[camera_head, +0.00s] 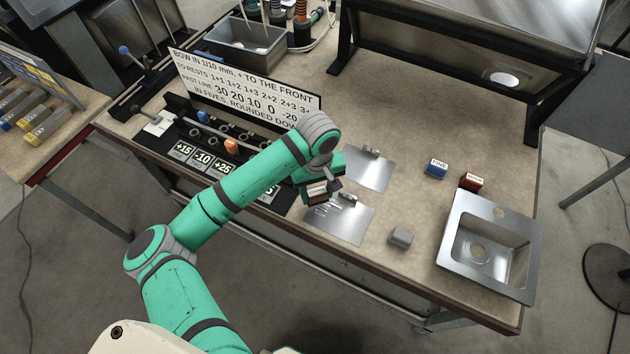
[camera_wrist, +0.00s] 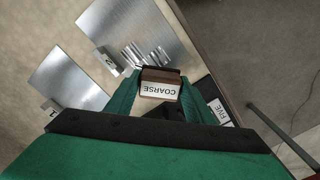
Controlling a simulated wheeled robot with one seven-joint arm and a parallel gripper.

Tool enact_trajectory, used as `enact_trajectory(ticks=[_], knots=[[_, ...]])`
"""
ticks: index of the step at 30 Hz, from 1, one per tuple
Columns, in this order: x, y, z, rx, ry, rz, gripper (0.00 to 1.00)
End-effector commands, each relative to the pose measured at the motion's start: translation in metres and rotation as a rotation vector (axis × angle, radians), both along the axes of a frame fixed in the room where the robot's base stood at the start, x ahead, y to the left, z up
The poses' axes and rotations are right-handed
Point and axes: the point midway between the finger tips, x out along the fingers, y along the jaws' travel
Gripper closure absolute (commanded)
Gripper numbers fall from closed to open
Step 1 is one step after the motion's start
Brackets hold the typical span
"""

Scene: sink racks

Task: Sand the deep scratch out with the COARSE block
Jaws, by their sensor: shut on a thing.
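My gripper (camera_wrist: 154,92) is shut on a brown block (camera_wrist: 158,77) whose white label reads COARSE. In the head view the block (camera_head: 317,192) hangs under my wrist at the left edge of the nearer metal plate (camera_head: 345,228). That plate also shows in the wrist view (camera_wrist: 170,30), with several scratch marks (camera_wrist: 147,54) just beyond the block and a tag reading 2 (camera_wrist: 108,60). The farther metal plate (camera_head: 368,172) has its own tag; it shows in the wrist view (camera_wrist: 65,75). I cannot tell whether the block touches the plate.
A blue block labelled FINE (camera_head: 436,168), a red block (camera_head: 471,181) and a grey block (camera_head: 400,237) stand right of the plates. A steel sink (camera_head: 520,245) is at the right. A rack with number cards (camera_head: 200,160) and a sign (camera_head: 245,88) stand at the left.

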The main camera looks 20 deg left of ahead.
Motion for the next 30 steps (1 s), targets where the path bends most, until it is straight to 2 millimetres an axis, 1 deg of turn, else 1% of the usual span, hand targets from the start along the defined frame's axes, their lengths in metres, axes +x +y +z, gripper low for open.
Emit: enact_trajectory(ticks=[4, 11, 16, 21, 30], knots=[[0.001, -0.001, 0.014, 0.001, -0.002, -0.002, 0.76], [0.003, -0.008, 0.035, 0.0, -0.003, -0.016, 0.76], [0.003, -0.008, 0.049, -0.001, -0.002, -0.015, 0.76], [0.002, -0.005, 0.054, 0.0, -0.001, -0.01, 0.76], [0.002, -0.004, 0.054, 0.0, -0.001, -0.008, 0.76]])
